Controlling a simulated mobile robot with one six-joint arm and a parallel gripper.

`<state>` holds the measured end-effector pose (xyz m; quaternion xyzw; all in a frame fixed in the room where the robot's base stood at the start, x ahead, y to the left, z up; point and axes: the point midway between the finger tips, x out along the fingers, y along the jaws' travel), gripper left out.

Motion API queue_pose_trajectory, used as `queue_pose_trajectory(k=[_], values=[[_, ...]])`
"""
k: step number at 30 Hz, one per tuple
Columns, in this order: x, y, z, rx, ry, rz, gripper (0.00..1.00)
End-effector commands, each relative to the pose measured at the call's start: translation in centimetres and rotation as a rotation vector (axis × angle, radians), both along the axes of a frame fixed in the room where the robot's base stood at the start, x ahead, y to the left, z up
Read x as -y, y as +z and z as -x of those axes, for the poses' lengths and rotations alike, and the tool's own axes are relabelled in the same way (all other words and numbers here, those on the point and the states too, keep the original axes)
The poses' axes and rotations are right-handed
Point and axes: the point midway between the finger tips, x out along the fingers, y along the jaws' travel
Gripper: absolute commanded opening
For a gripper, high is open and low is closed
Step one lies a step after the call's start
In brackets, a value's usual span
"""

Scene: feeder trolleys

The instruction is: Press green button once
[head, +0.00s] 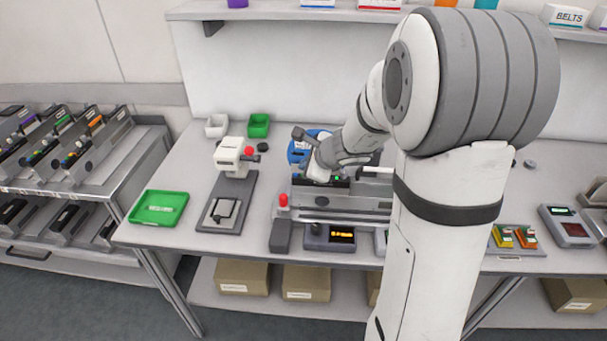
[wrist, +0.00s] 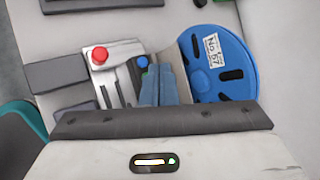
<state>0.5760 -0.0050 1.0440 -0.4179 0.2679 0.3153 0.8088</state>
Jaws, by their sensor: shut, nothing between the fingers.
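My gripper (wrist: 161,70) is shut and empty; its two blue-grey fingers sit together in the wrist view, pointing at a feeder (wrist: 120,72) with a red knob (wrist: 99,54) and a blue knob (wrist: 143,62). A small green spot shows beside the fingertips, below the blue knob; I cannot tell whether it is the green button or whether the fingers touch it. In the head view my gripper (head: 318,166) is over the feeder trolley (head: 345,200) at the bench's middle, where a small patch of green shows near it. The fingertips are hard to make out there.
A blue reel (wrist: 240,68) stands right of the fingers. On the bench (head: 180,178) are a green tray (head: 158,207), a white press (head: 232,157) with a red knob, and a lit display box (head: 330,236). A feeder rack (head: 85,170) stands left. Bare bench lies between the tray and press.

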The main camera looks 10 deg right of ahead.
Motion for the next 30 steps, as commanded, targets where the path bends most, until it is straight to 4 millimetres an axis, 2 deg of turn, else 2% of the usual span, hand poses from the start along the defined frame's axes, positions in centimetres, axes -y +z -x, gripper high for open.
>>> queue_pose_trajectory(k=[17,30], values=[[-0.06,-0.03,0.0,0.0,0.002,0.0,0.0],[-0.11,-0.84,-0.02,0.0,0.002,0.0,0.0]])
